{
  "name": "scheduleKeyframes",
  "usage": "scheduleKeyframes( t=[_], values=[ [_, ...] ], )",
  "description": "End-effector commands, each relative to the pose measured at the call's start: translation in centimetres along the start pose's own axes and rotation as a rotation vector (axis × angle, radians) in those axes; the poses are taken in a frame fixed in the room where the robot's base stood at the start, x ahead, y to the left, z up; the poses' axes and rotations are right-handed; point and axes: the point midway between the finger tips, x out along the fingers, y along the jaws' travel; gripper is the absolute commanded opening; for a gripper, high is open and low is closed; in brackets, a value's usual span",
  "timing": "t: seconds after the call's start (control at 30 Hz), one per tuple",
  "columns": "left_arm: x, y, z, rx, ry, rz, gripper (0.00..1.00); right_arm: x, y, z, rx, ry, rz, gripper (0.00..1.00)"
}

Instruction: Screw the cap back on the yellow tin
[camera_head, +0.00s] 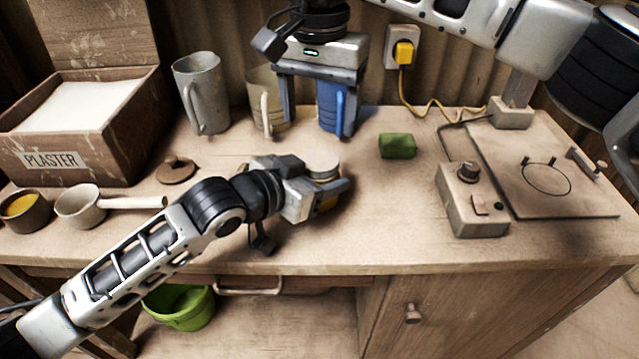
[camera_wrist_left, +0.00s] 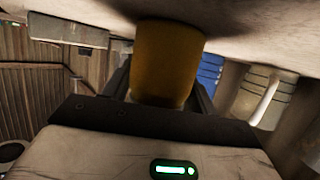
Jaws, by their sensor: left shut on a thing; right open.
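The yellow tin (camera_wrist_left: 166,62) stands between the fingers of my left gripper (camera_head: 326,194), which is shut on it near the middle of the bench. In the head view only a bit of its yellow side (camera_head: 327,205) shows. A pale round top (camera_head: 323,166) shows above the gripper; I cannot tell whether this is the cap seated on the tin or the tin's own top. My right gripper (camera_head: 317,130) is open and empty, pointing down behind the tin, in front of the mugs in the picture.
A blue mug (camera_head: 331,106), a beige mug (camera_head: 264,100) and a grey mug (camera_head: 203,95) stand at the back. A brown knobbed lid (camera_head: 177,168) lies to the left. A green block (camera_head: 397,146) and a control box (camera_head: 471,203) are to the right.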

Motion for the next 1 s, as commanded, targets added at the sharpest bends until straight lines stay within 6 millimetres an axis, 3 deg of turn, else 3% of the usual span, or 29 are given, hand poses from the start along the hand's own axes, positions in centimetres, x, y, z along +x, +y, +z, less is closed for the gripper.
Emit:
scheduleKeyframes(
  t=[0.4, 0.83, 0.87, 1.0],
  values=[
    [0.0, 0.1, 0.1, -0.001, -0.002, 0.001, 0.0, 6.1, 0.1, 0.1, 0.0, -0.002, 0.002, 0.73],
    [0.0, 0.0, 0.1, -0.001, -0.001, 0.001, 0.0, 7.0, 0.0, 0.0, 0.0, -0.001, 0.001, 0.73],
    [0.0, 0.0, 0.1, -0.001, -0.001, 0.001, 0.0, 7.0, 0.0, 0.0, 0.0, -0.001, 0.001, 0.67],
    [0.0, 0.0, 0.1, -0.001, -0.001, 0.001, 0.0, 7.0, 0.0, 0.0, 0.0, -0.001, 0.0, 0.28]
  ],
)
